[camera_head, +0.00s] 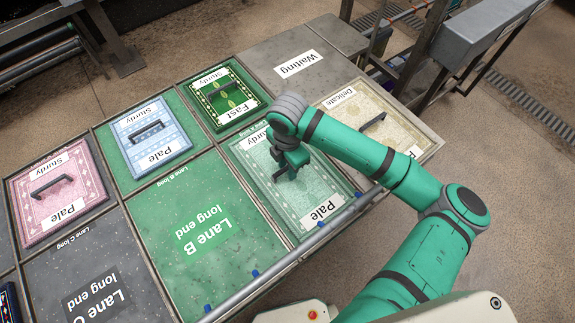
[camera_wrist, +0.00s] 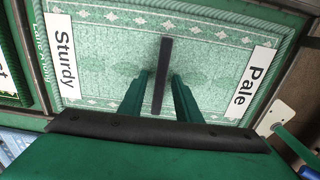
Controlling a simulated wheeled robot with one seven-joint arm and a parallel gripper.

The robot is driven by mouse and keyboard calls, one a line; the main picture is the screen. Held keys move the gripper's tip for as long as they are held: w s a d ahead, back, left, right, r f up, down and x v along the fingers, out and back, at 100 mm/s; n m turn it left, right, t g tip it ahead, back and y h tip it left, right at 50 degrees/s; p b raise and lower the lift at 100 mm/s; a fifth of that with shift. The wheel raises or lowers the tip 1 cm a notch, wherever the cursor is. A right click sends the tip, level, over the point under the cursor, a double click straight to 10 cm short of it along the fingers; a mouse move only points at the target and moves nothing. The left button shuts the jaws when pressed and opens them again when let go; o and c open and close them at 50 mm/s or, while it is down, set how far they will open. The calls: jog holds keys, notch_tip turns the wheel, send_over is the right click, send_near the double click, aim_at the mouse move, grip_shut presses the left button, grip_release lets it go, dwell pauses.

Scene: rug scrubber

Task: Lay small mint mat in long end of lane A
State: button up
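The small mint mat (camera_head: 258,168), marked Sturdy and Pale, lies in the compartment right of Lane B long end; a partly covered Lane A label (camera_wrist: 40,52) shows beside it in the wrist view. The mat looks flat within the compartment borders. In the wrist view the mat (camera_wrist: 110,55) has a dark bar handle (camera_wrist: 164,60) upright across its middle. My gripper (camera_head: 290,172) is low over the mat. Its two fingers (camera_wrist: 160,82) stand either side of the handle, with visible gaps, so it looks open. In the head view the arm hides part of the mat.
A dark green Fast mat (camera_head: 225,98) lies behind the mint mat. A blue mat (camera_head: 152,135) and a pink mat (camera_head: 58,195) lie further left. A beige Delicate mat (camera_head: 365,105) lies right, near the Waiting label (camera_head: 297,64). Lane B long end (camera_head: 205,230) is empty. A metal rail (camera_head: 290,258) runs along the front.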

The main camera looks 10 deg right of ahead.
aim_at(287, 167)
notch_tip(287, 167, up, 12)
jog(key=shift+r, duration=0.15)
dwell(0.6)
dwell(0.4)
